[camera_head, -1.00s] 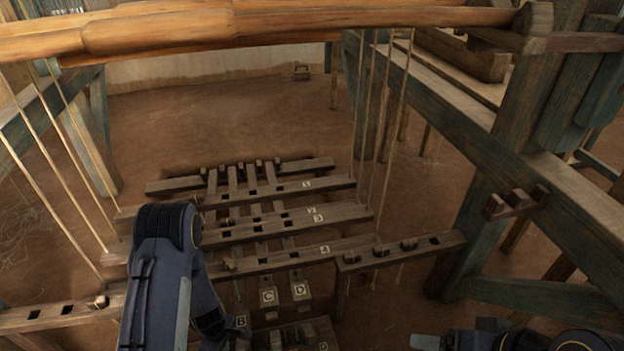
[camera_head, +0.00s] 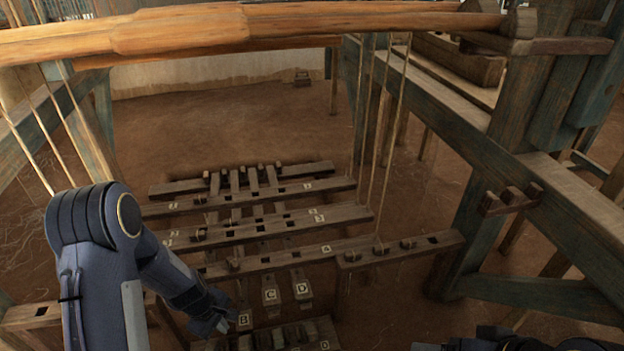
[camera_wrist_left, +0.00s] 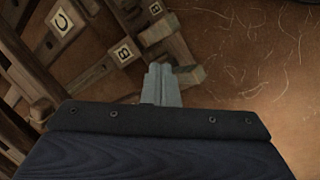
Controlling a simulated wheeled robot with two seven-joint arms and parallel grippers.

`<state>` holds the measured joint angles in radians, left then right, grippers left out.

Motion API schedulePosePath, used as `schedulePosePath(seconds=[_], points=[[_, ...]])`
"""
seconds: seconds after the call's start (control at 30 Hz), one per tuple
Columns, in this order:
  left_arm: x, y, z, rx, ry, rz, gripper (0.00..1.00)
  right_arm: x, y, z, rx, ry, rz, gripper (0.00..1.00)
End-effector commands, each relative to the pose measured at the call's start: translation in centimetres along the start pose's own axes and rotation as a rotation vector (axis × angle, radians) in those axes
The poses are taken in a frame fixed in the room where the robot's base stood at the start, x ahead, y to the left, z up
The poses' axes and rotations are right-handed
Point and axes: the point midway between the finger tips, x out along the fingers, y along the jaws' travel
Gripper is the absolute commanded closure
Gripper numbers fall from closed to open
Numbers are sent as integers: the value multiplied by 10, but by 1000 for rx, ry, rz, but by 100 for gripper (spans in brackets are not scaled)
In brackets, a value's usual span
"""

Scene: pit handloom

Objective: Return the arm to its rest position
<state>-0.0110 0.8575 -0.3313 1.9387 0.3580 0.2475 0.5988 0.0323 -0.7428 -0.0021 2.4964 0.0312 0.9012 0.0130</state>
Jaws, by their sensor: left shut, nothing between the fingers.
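My left arm comes in from the lower left in the head view. Its gripper (camera_head: 222,325) is low, beside the treadle label B, with its fingers together. The left wrist view shows the two grey fingertips (camera_wrist_left: 161,72) pressed together with nothing between them. The wooden treadle (camera_wrist_left: 165,38) marked B lies just beyond the tips in that view; I cannot tell whether they touch. My right arm (camera_head: 490,340) shows only in part at the bottom right edge, and its gripper is out of view.
Slotted wooden bars (camera_head: 262,228) with pegs stand across the middle. Labels C (camera_head: 270,295) and D (camera_head: 302,288) mark neighbouring treadles. Ropes (camera_head: 372,140) hang at the right of the bars. A thick beam (camera_head: 300,25) crosses the top. Bare earth floor lies behind.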

Motion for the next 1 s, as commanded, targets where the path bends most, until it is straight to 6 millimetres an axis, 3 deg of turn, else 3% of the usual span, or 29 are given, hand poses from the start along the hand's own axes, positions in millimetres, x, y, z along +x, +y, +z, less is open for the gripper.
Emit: schedulePosePath(seconds=[0.13,0.27,0.5,0.7,1.0], points=[[-65,14,10,91,-34,94,100,-1,0,0,0,0,0,23],[-134,16,29,223,-57,190,100,-2,-1,-1,0,0,0,23],[-240,-16,71,514,-27,335,100,-3,-1,-1,0,0,0,23],[-290,-59,104,742,56,394,100,-4,-2,-2,0,0,0,23],[-313,-105,131,946,174,402,100,-4,-2,-2,0,0,0,23]])
